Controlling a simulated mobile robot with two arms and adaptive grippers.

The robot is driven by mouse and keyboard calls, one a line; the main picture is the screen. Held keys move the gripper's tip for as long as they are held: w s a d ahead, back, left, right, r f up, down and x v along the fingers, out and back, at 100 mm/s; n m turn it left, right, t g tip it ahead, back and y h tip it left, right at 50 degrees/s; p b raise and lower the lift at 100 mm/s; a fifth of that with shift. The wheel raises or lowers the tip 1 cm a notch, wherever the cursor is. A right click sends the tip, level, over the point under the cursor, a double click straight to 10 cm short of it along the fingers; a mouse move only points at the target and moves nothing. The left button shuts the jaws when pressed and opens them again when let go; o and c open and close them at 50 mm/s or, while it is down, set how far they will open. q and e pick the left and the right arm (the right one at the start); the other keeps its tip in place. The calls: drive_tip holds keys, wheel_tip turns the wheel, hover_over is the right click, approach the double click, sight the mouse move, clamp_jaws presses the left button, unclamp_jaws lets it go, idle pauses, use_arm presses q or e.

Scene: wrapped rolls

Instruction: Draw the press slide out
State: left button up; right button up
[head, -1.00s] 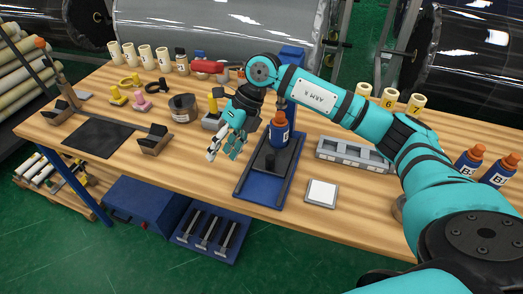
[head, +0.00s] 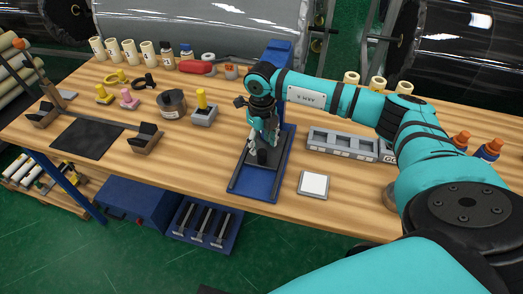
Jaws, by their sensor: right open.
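The blue press (head: 234,187) stands at the table's front middle, with its blue column (head: 281,52) behind. Its dark slide plate (head: 263,166) lies between the base rails and carries a short black knob (head: 262,157). My right gripper (head: 263,146) is open, pointing down just above and around the knob; I cannot tell whether its fingers touch it. My right gripper and wrist cover the middle of the press, and no bottle shows there. My left gripper is not in view.
A white square pad (head: 313,184) lies right of the press, and a grey slotted tray (head: 342,145) lies behind it. A grey block with a yellow knob (head: 203,109) stands to the left.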

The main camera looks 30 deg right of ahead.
sight(262, 151)
drive_tip(key=shift+f+p, duration=0.45)
drive_tip(key=shift+f, duration=2.2)
clamp_jaws()
